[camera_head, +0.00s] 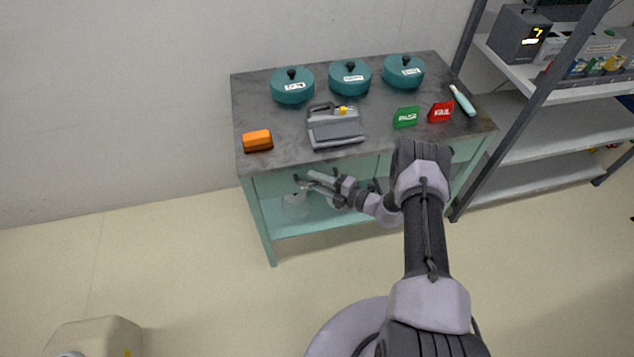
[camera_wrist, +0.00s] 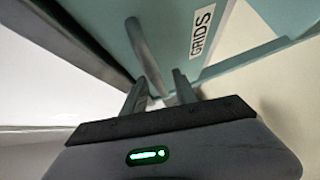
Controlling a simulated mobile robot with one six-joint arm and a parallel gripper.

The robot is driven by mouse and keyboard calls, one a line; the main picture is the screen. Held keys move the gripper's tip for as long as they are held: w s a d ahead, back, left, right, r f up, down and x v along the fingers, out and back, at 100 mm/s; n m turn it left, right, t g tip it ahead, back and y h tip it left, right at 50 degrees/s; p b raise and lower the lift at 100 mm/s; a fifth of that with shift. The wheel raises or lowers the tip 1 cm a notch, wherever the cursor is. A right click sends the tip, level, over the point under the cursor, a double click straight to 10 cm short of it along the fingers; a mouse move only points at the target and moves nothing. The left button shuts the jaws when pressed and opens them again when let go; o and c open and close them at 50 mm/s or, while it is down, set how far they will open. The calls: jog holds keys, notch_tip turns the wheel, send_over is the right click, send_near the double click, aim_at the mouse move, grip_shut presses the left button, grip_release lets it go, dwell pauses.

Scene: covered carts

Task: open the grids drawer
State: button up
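The grids drawer (camera_wrist: 185,38) is a teal front with a white label reading "GRIDS" in the wrist view. A grey bar handle (camera_wrist: 146,48) stands on it, left of the label. My gripper (camera_wrist: 162,88) is open, its two dark fingers apart, with the lower end of the handle appearing between them. Whether the fingers touch the bar is unclear. In the head view my gripper (camera_head: 304,184) is at the cart's front, just below the worktop. The drawer label is not readable there.
The cart top (camera_head: 285,135) holds three teal lidded pots (camera_head: 350,78), a grey device (camera_head: 335,128), an orange block (camera_head: 257,140), green and red signs (camera_head: 405,117) and a pale bottle (camera_head: 463,101). A shelf rack (camera_head: 545,130) stands right. Floor at left is mostly clear; a beige container (camera_head: 95,338) sits lower left.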

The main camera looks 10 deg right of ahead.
jog(key=shift+c, duration=0.2)
grip_shut()
dwell(1.1)
